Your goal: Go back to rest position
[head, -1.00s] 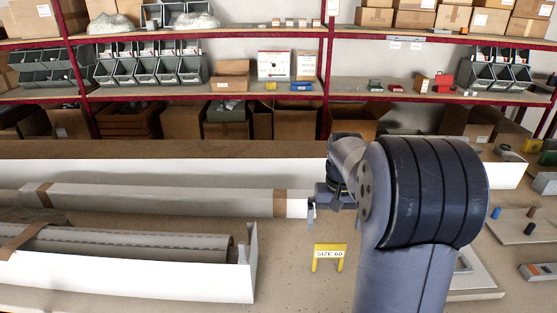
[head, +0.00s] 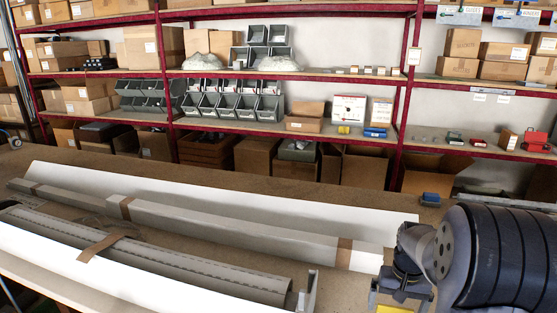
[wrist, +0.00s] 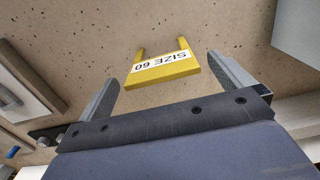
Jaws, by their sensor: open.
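My gripper (wrist: 172,82) is open in the wrist view, its two fingers apart with nothing between them. Beyond the fingers, a yellow SIZE 60 sign (wrist: 163,72) stands on the bench top. In the head view my arm is at the lower right, and my gripper end (head: 403,285) is small and partly hidden by the arm. It is to the right of the white end of a long wrapped profile (head: 230,228), apart from it as far as I can tell. The yellow sign (head: 402,296) shows only in part below it.
Grey slatted profiles (head: 150,258) lie in a white holder (head: 120,285) at the front left. A long white panel (head: 200,190) runs behind. Shelves with boxes and grey bins (head: 235,105) stand behind the bench. A blue object (head: 430,199) sits at the bench's back right.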

